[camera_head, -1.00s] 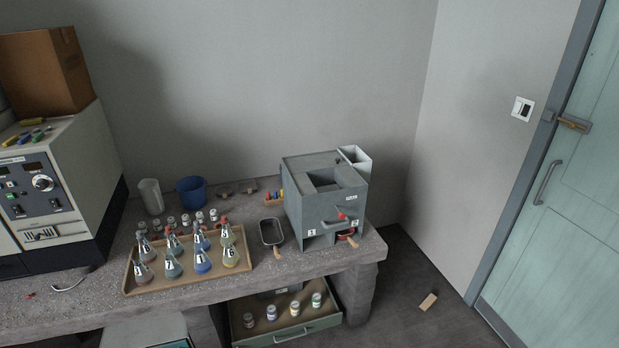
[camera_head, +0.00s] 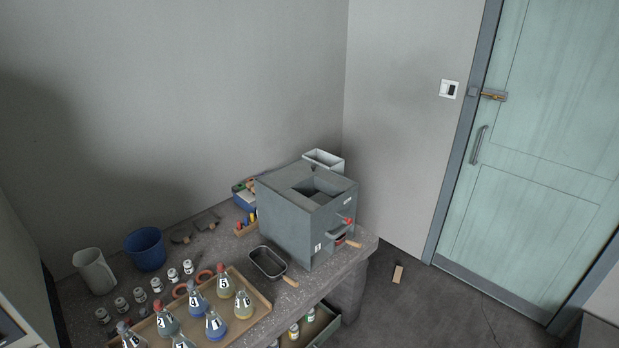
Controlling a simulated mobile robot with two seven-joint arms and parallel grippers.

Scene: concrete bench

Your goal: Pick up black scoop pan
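The black scoop pan (camera_head: 267,262) lies on the concrete bench in the head view. It is a small rectangular dark pan with a pale rim. Its wooden handle (camera_head: 290,281) points toward the bench's front edge. It sits between the tray of flasks and the grey box-shaped machine, and looks empty. Neither of my grippers shows in the head view.
The grey machine (camera_head: 308,215) with a red knob stands just right of the pan. A wooden tray (camera_head: 262,302) with several flasks is at its left. A blue bucket (camera_head: 146,249) and a white pitcher (camera_head: 94,271) stand farther left.

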